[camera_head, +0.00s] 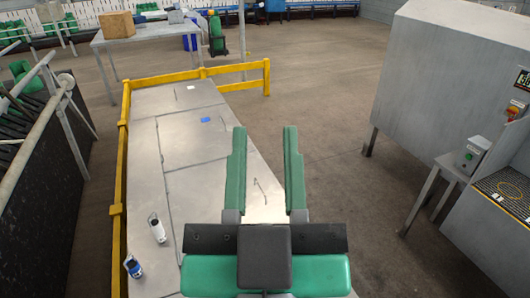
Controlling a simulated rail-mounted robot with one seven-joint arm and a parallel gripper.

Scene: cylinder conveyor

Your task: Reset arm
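My gripper (265,172) is at the lower middle of the head view, with its two long green fingers pointing away from me. The fingers stand wide apart and nothing shows between them but the metal surface and floor behind. The black and green gripper body fills the bottom centre and hides part of the metal surface below. The rest of my arm is not visible.
A metal platform (184,148) with a yellow rail (122,165) lies below and left, carrying two small white and blue items (157,228). A grey machine cabinet (450,80) and control box (465,156) stand right. A table (150,30) with a cardboard box (117,24) is at back left. Open floor (330,100) lies between.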

